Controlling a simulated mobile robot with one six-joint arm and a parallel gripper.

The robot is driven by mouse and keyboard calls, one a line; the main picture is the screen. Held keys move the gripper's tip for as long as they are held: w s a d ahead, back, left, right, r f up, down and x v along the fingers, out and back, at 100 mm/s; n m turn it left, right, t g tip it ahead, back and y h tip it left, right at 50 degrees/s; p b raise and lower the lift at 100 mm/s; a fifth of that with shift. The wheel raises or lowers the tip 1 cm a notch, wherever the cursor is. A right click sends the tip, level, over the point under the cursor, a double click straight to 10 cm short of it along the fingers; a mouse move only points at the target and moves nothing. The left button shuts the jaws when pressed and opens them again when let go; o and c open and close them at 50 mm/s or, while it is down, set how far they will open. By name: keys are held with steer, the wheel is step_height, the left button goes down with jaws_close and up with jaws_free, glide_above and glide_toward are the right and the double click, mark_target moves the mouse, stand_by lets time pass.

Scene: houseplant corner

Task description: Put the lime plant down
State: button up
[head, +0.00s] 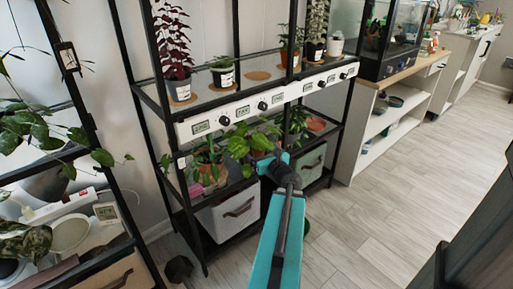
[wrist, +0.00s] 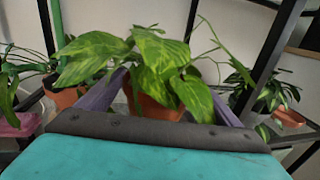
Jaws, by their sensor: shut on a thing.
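The lime plant (wrist: 150,60) has broad yellow-green mottled leaves and stands upright in a terracotta pot (wrist: 155,107) in the wrist view. My gripper (wrist: 168,88) is shut on this pot, with a purple finger on each side. In the head view the lime plant (head: 243,142) shows at the height of the rack's middle shelf, beyond my teal wrist. I cannot tell whether the pot's base touches the shelf.
The black rack's middle shelf holds a potted plant (head: 208,163) at left and a terracotta saucer (head: 315,124) at right. The upper shelf has a bare cork mat (head: 258,75) among several potted plants. Bins (head: 232,212) stand below.

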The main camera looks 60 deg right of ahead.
mark_target(259, 138)
steer(key=shift+w+d+f+b, duration=0.15)
steer(key=shift+d+b, duration=0.25)
steer(key=shift+b, duration=2.8)
steer(key=shift+w+d, duration=0.5)
steer(key=shift+d, duration=0.35)
steer(key=shift+w+d+f+b, duration=0.1)
steer(key=shift+w+d+b, duration=0.1)
steer(key=shift+w+d, duration=0.4)
steer(key=shift+w+d+b, duration=0.2)
steer(key=shift+w+d, duration=0.05)
steer(key=shift+d, duration=0.6)
steer(key=shift+w+d+f+b, duration=0.1)
steer(key=shift+w+d+b, duration=0.1)
steer(key=shift+w+d, duration=0.4)
steer(key=shift+s+d, duration=0.1)
steer(key=shift+d, duration=0.1)
steer(key=shift+w+d, duration=0.2)
steer(key=shift+d, duration=0.2)
steer(key=shift+f+b, duration=1.1)
steer(key=shift+f, duration=0.65)
steer(key=shift+f, duration=0.3)
steer(key=o, duration=1.2)
